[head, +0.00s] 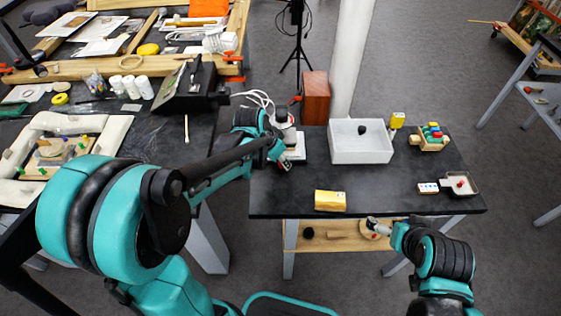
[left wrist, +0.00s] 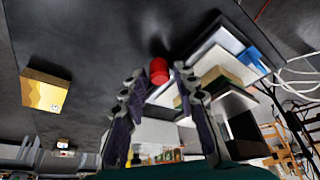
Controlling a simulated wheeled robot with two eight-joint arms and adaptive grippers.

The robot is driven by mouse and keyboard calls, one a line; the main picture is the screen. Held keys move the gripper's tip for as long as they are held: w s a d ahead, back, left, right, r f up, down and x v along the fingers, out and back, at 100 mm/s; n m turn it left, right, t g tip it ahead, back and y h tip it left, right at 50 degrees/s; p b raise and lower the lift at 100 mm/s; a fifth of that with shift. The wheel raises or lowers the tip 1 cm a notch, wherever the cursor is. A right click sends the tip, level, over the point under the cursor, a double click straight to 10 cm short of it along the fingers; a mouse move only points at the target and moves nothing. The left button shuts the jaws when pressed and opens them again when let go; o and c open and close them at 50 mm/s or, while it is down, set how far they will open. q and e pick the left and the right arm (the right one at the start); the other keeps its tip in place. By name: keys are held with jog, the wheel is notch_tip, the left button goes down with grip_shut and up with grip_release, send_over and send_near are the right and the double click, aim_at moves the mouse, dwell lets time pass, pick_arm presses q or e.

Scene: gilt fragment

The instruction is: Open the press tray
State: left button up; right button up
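The press (head: 297,148), a small device with white plates, stands at the left end of the black table, partly hidden by my left gripper. In the left wrist view its stacked white and tan plates (left wrist: 212,62) show at the right. A red knob (left wrist: 159,70) appears between and just beyond my left fingertips. My left gripper (head: 284,163) is at the press's front; in the wrist view its fingers (left wrist: 156,78) are spread, and I cannot tell whether they touch the knob. My right gripper (head: 374,228) is by the table's front edge, away from the press; its fingers are too small to read.
A yellow box (head: 330,201) lies near the table's front edge, right of my left gripper. A white bin (head: 361,148) stands behind, with a block rack (head: 429,138) and a small pan (head: 461,184) to the right. The table's middle (head: 385,190) is clear. White cables (head: 259,99) run behind the press.

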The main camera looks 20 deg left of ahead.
pick_arm(q)
grip_shut()
jog(key=s+d+p, duration=0.1)
jog(key=s, duration=0.2)
jog(key=s+d, duration=0.1)
jog(key=s, duration=0.3)
jog(key=s+d+p, duration=0.1)
jog(key=s, duration=0.2)
jog(key=shift+s+p, duration=0.15)
jog(key=shift+p, duration=0.15)
grip_release()
jog(key=shift+a+r, duration=0.1)
jog(key=v, duration=1.2)
